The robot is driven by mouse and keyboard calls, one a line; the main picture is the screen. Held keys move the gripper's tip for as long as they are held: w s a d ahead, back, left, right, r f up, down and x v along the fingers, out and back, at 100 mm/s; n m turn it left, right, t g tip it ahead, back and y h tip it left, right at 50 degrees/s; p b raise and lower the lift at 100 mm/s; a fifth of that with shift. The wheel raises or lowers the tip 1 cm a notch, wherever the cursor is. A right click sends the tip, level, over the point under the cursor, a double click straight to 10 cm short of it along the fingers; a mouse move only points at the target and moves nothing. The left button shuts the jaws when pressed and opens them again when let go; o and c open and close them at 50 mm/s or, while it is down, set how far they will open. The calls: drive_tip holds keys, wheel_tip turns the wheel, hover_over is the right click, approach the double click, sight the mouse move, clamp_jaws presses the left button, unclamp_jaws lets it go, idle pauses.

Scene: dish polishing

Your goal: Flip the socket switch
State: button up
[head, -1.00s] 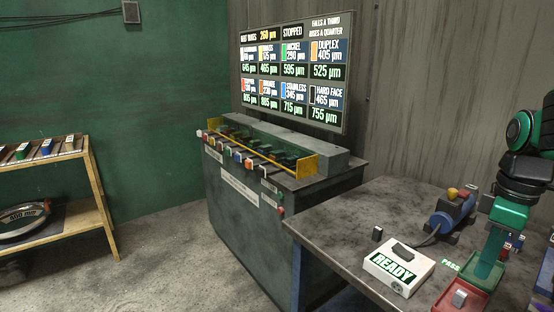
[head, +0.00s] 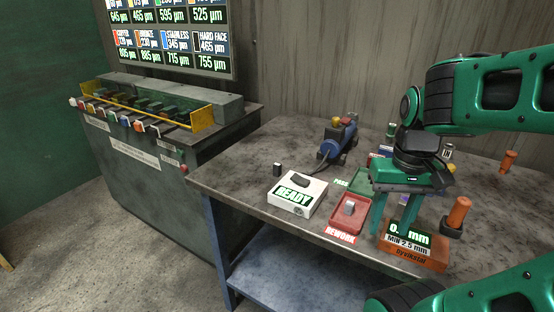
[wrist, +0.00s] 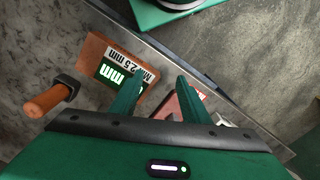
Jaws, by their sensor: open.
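I cannot tell for certain which thing is the socket switch. A small dark upright block (head: 277,169) stands on the workbench behind the white READY box (head: 297,196), and it may be the switch. My gripper (head: 394,214) points down over the right part of the bench, with its fingers apart and nothing between them. It is beside the orange gauge box (head: 413,251), well to the right of the dark block. In the wrist view my open gripper (wrist: 161,84) shows beside the gauge box (wrist: 105,60).
A red REWORK tray (head: 345,226) holds a small grey piece. A blue motor-like tool (head: 331,148) stands behind the READY box. An orange-handled tool (head: 459,211) sits in a dark holder at right. The workbench (head: 240,178) is clear at its left end.

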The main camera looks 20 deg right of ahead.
drive_tip(key=w+r+n, duration=0.5)
drive_tip(key=w, duration=0.7)
wheel_tip(320, 180, up, 2)
drive_tip(key=r+n, duration=0.1)
drive_tip(key=n, duration=0.7)
hover_over(304, 180)
wheel_tip(304, 180, down, 11)
drive_tip(key=shift+a+r, duration=0.1)
